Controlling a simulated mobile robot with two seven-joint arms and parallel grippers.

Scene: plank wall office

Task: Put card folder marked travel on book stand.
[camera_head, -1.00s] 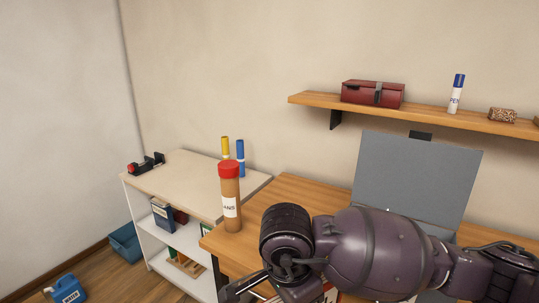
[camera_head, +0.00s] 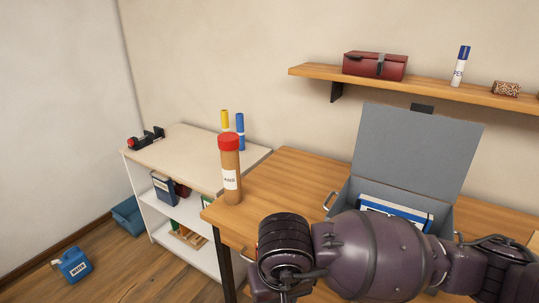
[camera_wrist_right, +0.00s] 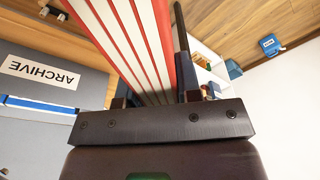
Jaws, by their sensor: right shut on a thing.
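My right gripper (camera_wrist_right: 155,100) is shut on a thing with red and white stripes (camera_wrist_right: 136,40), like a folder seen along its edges. No lettering shows on it, so I cannot tell whether it is marked travel. In the head view my right arm crosses the lower right, and its fingers and load are out of sight below the frame. My left gripper is not in view. I cannot make out a book stand in either view.
A grey box with its lid raised (camera_head: 416,150) stands on the wooden desk (camera_head: 270,195), a blue and white item inside. A red-capped tube (camera_head: 230,180) stands at the desk's left edge. Left is a white shelf unit (camera_head: 200,158); above, a wall shelf (camera_head: 430,92).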

